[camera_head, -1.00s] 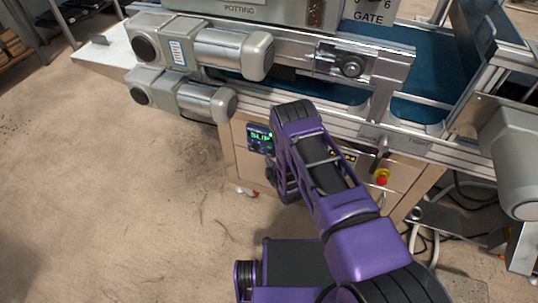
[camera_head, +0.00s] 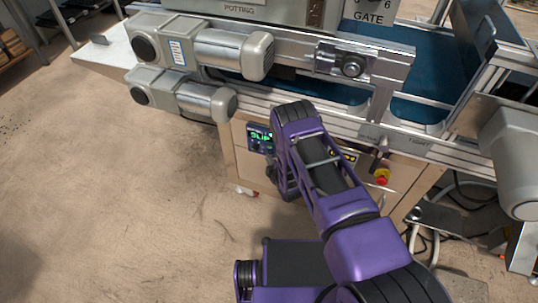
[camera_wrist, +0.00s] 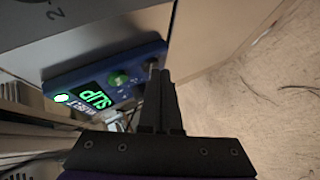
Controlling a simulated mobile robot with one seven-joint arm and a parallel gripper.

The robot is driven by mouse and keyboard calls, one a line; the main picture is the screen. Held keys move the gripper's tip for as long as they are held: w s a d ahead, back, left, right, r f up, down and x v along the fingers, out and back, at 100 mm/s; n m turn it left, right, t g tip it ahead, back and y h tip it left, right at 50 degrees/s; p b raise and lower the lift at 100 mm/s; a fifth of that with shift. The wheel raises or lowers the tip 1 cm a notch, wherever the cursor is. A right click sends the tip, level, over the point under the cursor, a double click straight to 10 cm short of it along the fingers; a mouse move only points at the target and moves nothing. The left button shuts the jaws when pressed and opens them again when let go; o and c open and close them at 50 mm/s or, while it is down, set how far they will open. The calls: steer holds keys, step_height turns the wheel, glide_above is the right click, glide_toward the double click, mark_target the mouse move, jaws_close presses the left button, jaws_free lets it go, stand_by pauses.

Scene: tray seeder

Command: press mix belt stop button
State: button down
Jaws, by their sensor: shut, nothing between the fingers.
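A small blue control panel (camera_head: 260,138) with a lit green display is on the front of the machine, just left of my arm. In the wrist view the blue panel (camera_wrist: 72,78) shows its green display (camera_wrist: 95,100), a round green button (camera_wrist: 118,78) and a dark round control (camera_wrist: 150,64) at its right end. My gripper (camera_wrist: 155,72) is shut and empty, its fingertips at or very near that dark control. I cannot tell whether they touch it. I cannot read which control is the mix belt stop. In the head view my arm hides the fingertips.
A red stop knob on a yellow base (camera_head: 382,176) is on the machine front, right of my arm. Two motors (camera_head: 205,100) jut out above the panel, below the potting unit. Cables (camera_head: 430,225) lie at right. The floor (camera_head: 130,200) at left is clear.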

stand_by(0.4)
steer(key=shift+s+a, duration=0.1)
steer(key=shift+s, duration=0.3)
steer(key=s+a+p, duration=0.2)
steer(key=s, duration=0.3)
steer(key=shift+s, duration=0.35)
steer(key=shift+w+a+r, duration=0.1)
stand_by(0.8)
